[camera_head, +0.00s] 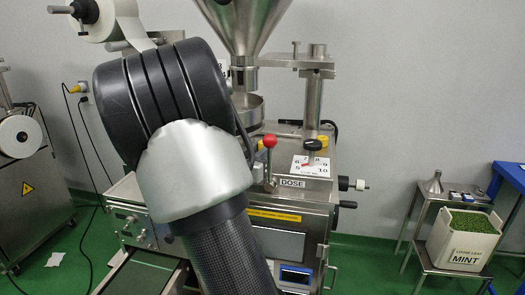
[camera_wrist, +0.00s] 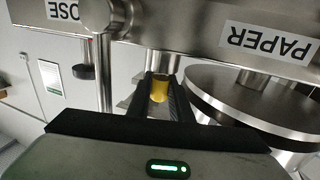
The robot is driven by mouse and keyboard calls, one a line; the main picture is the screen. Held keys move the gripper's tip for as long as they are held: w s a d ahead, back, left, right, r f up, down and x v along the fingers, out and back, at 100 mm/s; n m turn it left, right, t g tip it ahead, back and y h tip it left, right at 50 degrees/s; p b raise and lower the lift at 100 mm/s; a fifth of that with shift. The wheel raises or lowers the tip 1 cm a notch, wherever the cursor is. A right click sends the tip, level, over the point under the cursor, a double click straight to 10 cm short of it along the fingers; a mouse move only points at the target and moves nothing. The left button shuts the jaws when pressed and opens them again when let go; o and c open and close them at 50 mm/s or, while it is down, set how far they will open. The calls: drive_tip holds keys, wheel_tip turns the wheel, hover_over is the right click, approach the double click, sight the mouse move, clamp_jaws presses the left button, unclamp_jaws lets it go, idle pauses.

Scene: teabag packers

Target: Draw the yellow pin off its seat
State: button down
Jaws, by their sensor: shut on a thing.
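The yellow pin (camera_wrist: 159,90) shows in the wrist view between the two dark fingers of my gripper (camera_wrist: 161,84). The gripper is shut on it. The pin is close under a steel part of the machine, and a steel post stands just behind it. I cannot tell whether the pin is still in its seat, as the fingers hide its lower part. In the head view my arm hides the gripper and the pin.
A large steel disc (camera_wrist: 245,105) is close to the right of my fingers. A PAPER label (camera_wrist: 268,42) shows upside down. In the head view, the packing machine has a red-knobbed lever (camera_head: 269,141) and a dose dial (camera_head: 311,166). A mint bin (camera_head: 463,240) stands far right.

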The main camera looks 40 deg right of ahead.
wheel_tip(320, 180, up, 17)
drive_tip(key=p, duration=0.4)
drive_tip(key=shift+p, duration=0.35)
